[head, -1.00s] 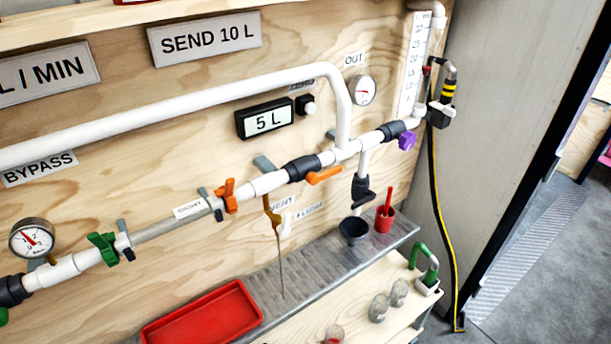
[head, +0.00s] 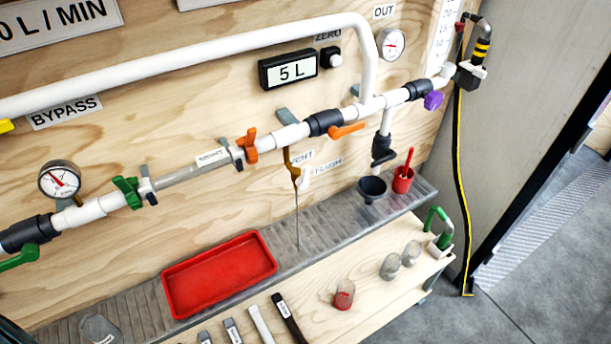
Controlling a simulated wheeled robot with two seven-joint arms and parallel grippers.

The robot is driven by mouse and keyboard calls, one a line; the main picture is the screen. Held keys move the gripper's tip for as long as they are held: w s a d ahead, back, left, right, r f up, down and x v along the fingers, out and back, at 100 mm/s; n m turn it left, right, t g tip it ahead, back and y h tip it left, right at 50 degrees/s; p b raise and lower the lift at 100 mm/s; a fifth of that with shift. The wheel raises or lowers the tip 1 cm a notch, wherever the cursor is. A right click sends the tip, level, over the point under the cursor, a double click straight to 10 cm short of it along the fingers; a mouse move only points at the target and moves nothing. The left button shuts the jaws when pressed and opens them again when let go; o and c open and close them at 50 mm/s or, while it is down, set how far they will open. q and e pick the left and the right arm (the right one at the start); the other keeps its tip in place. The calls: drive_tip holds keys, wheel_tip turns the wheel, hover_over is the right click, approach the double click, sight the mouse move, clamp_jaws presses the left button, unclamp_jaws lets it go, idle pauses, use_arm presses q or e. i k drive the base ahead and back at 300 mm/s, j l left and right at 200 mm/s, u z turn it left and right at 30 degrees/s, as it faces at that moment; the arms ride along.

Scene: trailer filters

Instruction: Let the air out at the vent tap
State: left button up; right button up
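The vent tap (head: 291,166) is a small amber-brown fitting hanging under the white pipe, beside the partly hidden VENT label (head: 302,157). A thin grey line (head: 298,222), a tube or a stream, runs straight down from it to the ribbed grey tray (head: 330,224). I cannot tell whether the tap is open. A white piece (head: 304,176) sits just right of it by the flush label (head: 328,166). Neither of my grippers shows in the head view.
Orange (head: 248,146), green (head: 127,191) and purple (head: 433,100) handles stick out from the pipe. A red tray (head: 220,272), black funnel (head: 372,188) and red cup (head: 403,178) stand below. Several jars and tools lie on the wooden bench (head: 352,322).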

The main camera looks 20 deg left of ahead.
sight(303, 182)
drive_tip(key=l+u, duration=0.1)
drive_tip(key=l, duration=0.4)
drive_tip(key=k+l, duration=0.15)
drive_tip(key=l, duration=0.3)
drive_tip(key=l+u, duration=0.15)
drive_tip(key=l, duration=0.3)
drive_tip(key=k+l+u, duration=0.1)
drive_tip(key=l, duration=0.4)
drive_tip(key=k+l, duration=0.2)
drive_tip(key=l, duration=0.25)
drive_tip(key=k+l+u, duration=0.15)
drive_tip(key=l, duration=0.3)
drive_tip(key=i, duration=0.05)
